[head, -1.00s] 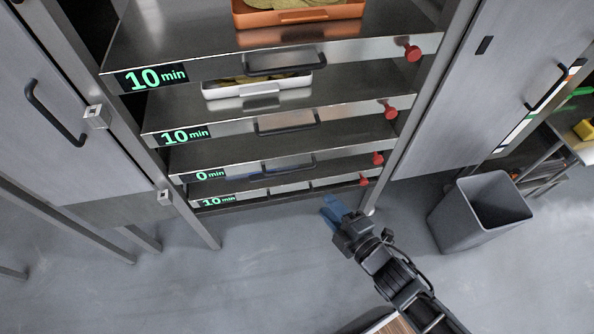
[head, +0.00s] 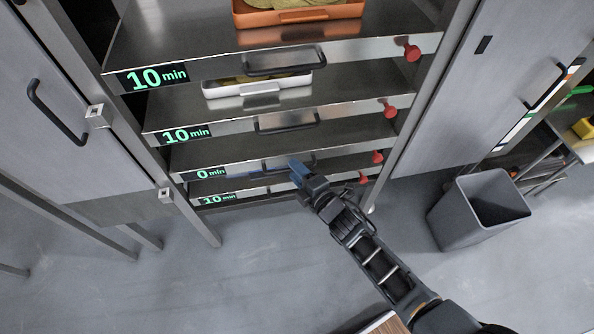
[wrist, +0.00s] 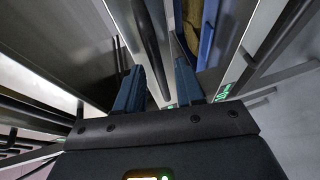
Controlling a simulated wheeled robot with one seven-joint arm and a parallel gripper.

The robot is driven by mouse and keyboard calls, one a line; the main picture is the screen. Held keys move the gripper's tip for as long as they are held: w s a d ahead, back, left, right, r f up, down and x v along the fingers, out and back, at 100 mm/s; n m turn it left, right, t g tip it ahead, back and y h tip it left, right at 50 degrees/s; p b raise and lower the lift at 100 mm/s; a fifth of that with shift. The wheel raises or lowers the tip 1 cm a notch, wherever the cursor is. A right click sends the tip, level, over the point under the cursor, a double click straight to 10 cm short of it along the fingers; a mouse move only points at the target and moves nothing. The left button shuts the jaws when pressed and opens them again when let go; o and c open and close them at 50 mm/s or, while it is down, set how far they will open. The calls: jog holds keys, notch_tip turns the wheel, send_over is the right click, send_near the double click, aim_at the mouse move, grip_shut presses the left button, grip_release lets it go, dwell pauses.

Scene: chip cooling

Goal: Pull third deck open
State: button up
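The third deck (head: 225,168) from the top is a metal drawer front with a green "0 min" label (head: 210,173), a dark bar handle (head: 270,167) and a red knob (head: 377,157). It looks closed, in line with the other decks. My gripper (head: 294,166) has blue fingers and is at the right part of this handle in the head view, hiding some of it. In the wrist view my gripper (wrist: 158,85) is open. A dark handle bar (wrist: 148,40) shows ahead, in line with the gap between the fingers. I cannot tell whether they reach around it.
Two decks above, marked "10 min", hold an orange tray (head: 300,16) and a white tray (head: 258,88). The fourth deck (head: 250,196) is just below. A blue tray (wrist: 207,35) shows in the wrist view. A grey bin (head: 480,214) stands at right. Floor in front is clear.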

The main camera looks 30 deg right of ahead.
jog(key=shift+w, duration=0.15)
grip_shut()
dwell(0.7)
